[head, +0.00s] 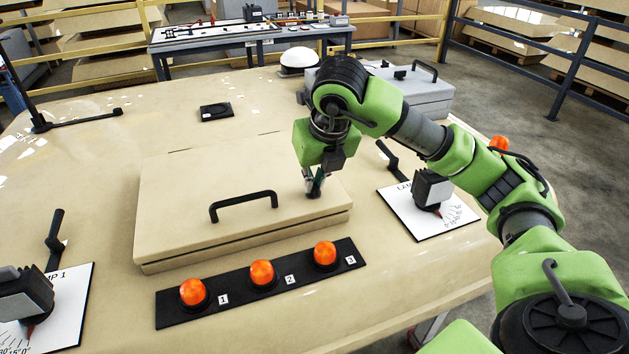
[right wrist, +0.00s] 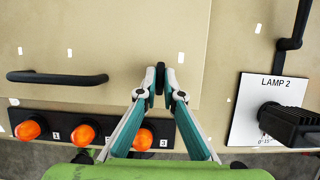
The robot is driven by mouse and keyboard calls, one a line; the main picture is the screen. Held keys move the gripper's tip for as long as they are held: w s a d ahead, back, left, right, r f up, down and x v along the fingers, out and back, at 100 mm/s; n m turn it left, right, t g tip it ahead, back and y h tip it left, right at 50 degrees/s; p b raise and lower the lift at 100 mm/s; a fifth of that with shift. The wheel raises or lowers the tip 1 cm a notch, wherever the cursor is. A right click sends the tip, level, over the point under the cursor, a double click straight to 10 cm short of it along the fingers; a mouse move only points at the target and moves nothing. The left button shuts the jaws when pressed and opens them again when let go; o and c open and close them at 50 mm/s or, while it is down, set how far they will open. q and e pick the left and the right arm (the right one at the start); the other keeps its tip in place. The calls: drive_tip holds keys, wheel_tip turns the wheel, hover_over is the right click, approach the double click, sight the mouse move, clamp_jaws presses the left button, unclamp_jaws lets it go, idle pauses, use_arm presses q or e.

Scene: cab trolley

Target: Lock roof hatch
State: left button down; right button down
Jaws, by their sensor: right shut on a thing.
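The roof hatch (head: 200,190) is a beige raised panel with a black bar handle (head: 243,205) near its front edge. Its lid lies flat, with a thin dark seam along the front side. The handle also shows in the right wrist view (right wrist: 57,77). My right gripper (head: 314,190) points down at the right part of the lid, to the right of the handle. In the right wrist view its fingertips (right wrist: 160,80) are close together on a small black part, mostly hidden between them. My left gripper is not in view.
In front of the hatch is a black strip with orange lamps (head: 262,272) numbered 1, 2 and 3. The LAMP 2 plate (head: 400,208) with a black lamp stands to the right, LAMP 1 (head: 70,300) at the left. A grey case (head: 425,95) lies behind my right arm.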

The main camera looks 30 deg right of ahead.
drive_tip(key=shift+r, duration=0.1)
idle(0.3)
drive_tip(key=c, duration=2.2)
unclamp_jaws()
drive_tip(key=v, duration=1.2)
